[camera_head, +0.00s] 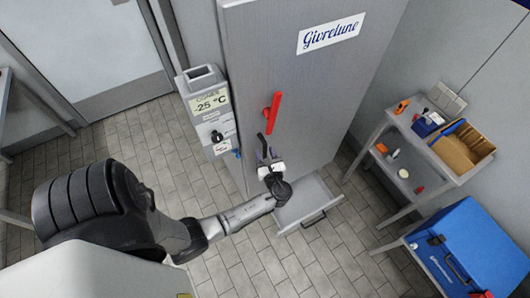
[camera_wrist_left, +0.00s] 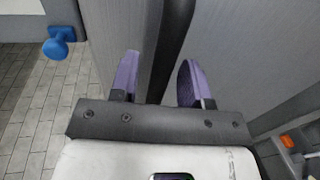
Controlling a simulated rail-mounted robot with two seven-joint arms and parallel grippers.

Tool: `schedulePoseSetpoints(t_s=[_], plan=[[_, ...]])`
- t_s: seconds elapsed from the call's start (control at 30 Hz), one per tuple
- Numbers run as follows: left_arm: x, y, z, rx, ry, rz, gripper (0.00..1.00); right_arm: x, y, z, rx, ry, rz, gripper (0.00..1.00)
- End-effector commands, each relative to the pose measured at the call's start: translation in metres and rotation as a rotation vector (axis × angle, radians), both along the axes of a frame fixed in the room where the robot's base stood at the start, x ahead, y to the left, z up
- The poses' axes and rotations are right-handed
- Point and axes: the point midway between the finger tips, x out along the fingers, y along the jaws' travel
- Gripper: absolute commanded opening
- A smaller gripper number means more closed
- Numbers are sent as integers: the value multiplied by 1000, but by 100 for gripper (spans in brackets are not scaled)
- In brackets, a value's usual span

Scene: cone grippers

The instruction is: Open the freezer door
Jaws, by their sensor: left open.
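My left gripper (camera_head: 266,152) is just below the red handle, close to the door front. Its two purple fingers are apart. In the left wrist view a dark upright bar (camera_wrist_left: 168,45) shows between the fingers of my left gripper (camera_wrist_left: 158,65); I cannot tell whether they touch it. The red handle does not show there. My right gripper is not in view.
A control box (camera_head: 212,105) reading -25 °C stands left of the freezer, with a blue knob (camera_head: 237,153) low on it. An open drawer (camera_head: 308,205) sticks out below the door. A shelf cart (camera_head: 405,150) and a blue cooler (camera_head: 470,250) stand at right.

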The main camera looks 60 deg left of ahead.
Motion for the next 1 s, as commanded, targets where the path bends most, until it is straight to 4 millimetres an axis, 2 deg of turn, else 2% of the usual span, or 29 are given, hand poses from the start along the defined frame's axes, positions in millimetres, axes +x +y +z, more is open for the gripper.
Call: schedulePoseSetpoints(t_s=[0.37, 0.83, 1.0], plan=[[1, 4, 0, 0, 0, 0, 43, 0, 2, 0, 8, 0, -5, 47], [1, 4, 0, 0, 0, 1, 0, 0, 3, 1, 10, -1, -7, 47], [1, 4, 0, 0, 0, 1, 0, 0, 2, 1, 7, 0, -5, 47]])
